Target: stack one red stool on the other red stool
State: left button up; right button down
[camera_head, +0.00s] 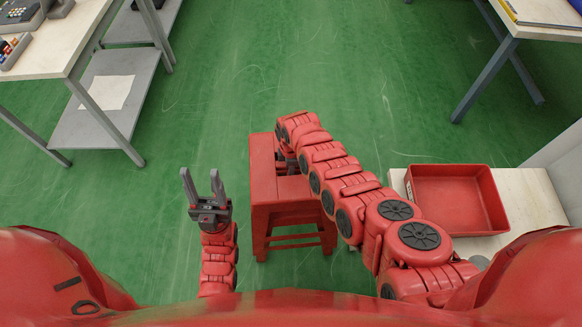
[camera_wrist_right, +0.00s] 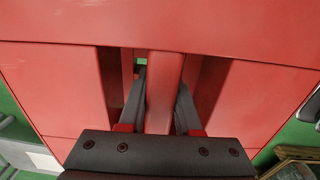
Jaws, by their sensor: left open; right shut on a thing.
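A red stool (camera_head: 263,180) stands on the floor in front of me in the head view, with its legs and lower rungs showing below the seat. My right arm reaches over it and hides part of the seat. In the right wrist view the red seat (camera_wrist_right: 60,85) fills most of the picture. My right gripper (camera_wrist_right: 161,88) has its fingers in the two slots, on either side of the seat's middle bar, and is shut on it. My left gripper (camera_head: 204,188) is open and empty, left of the stool. I cannot make out a second stool.
A grey-framed table (camera_head: 70,45) with a lower shelf stands at the upper left. Another table (camera_head: 535,25) is at the upper right. A red tray (camera_head: 455,200) sits on a pale surface (camera_head: 535,195) at the right. The green floor beyond the stool is clear.

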jog(key=shift+w+f+b, duration=0.1)
jog(key=shift+f+b, duration=3.6)
jog(key=shift+f, duration=0.5)
jog(key=c, duration=0.5)
grip_release()
notch_tip(320, 180, up, 6)
jog(key=p, duration=0.5)
jog(key=shift+r, duration=0.25)
notch_tip(320, 180, up, 11)
jog(key=shift+f+p, duration=0.1)
jog(key=shift+p, duration=0.35)
